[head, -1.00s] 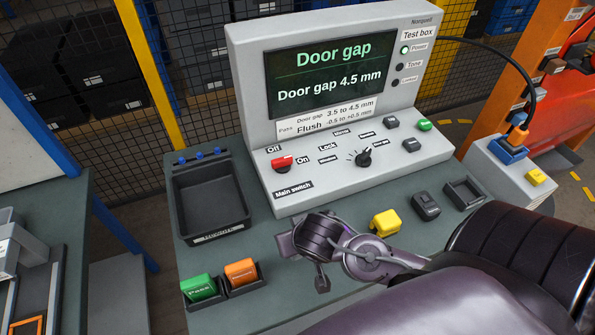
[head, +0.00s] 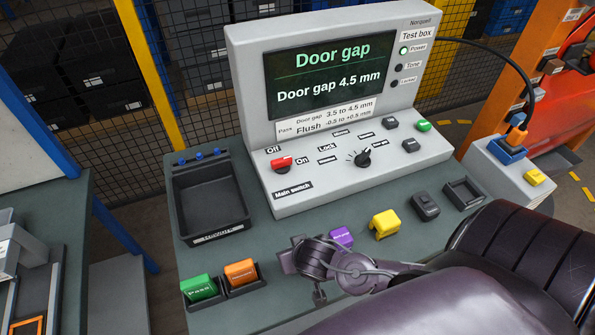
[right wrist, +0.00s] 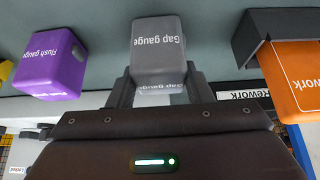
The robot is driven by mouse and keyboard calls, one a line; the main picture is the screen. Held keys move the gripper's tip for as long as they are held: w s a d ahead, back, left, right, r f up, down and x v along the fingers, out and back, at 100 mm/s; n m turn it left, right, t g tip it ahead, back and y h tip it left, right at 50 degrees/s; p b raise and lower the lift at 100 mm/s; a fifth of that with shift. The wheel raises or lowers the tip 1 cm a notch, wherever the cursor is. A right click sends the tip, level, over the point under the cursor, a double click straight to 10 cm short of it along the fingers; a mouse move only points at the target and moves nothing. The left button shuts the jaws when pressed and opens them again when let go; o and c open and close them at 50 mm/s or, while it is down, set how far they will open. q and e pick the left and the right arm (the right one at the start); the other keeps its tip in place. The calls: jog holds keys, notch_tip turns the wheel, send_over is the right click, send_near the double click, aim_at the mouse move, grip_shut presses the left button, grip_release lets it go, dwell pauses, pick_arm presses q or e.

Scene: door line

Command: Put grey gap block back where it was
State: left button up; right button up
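The grey gap block (right wrist: 158,45), marked "Gap gauge", is between the two fingers of my right gripper (right wrist: 160,85) in the right wrist view. The fingers press against both its sides. In the head view my right gripper (head: 302,262) is low over the bench's front part, and the block is hidden behind it. A purple flush gauge block (head: 341,238) stands just beyond the gripper; it also shows at the left of the right wrist view (right wrist: 50,65). My left gripper is not in view.
A yellow block (head: 385,224), a dark block (head: 425,206) and an empty holder (head: 463,194) stand to the right. Green (head: 199,288) and orange (head: 241,272) blocks sit in holders at the front left. A black tray (head: 211,205) and the test box (head: 340,120) stand behind.

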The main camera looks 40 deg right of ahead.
jog(key=o, duration=0.4)
jog(key=shift+r, duration=0.25)
jog(key=p+v, duration=0.1)
jog(key=v, duration=1.1)
jog(key=shift+f, duration=0.1)
